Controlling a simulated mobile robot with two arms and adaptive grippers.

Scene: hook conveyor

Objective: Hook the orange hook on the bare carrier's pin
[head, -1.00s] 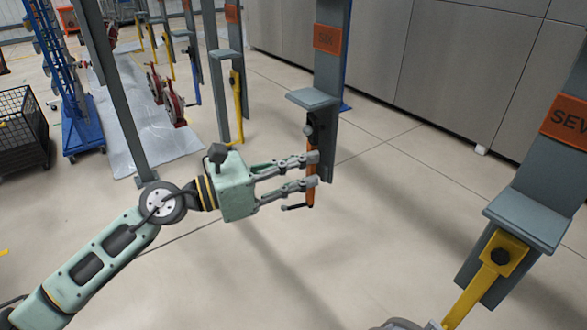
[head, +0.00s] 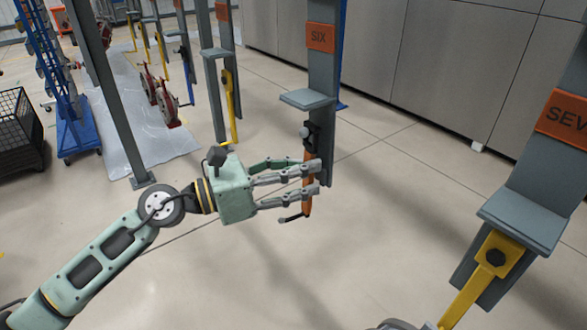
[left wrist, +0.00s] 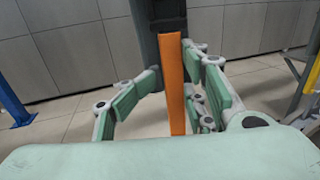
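The carrier marked SIX (head: 320,95) has a small shelf and, below it, a pin (head: 304,132) with a pale round end. The orange hook (head: 307,208) is upright at this carrier, its black top (head: 309,138) at the pin and its bent dark tip low down. It looks hung there, but the contact is too small to tell. My left gripper (head: 308,180) is around the shaft with its fingers spread. In the left wrist view the orange shaft (left wrist: 173,85) stands between the open fingers, with gaps beside it. My right gripper is not in view.
The carrier marked SEVEN (head: 525,215) stands at right with a yellow hook (head: 470,290). More carriers with yellow hooks (head: 230,95) stand behind. A black wire crate (head: 18,130) and a blue rack (head: 75,135) are at left. Grey cabinets (head: 440,70) line the back.

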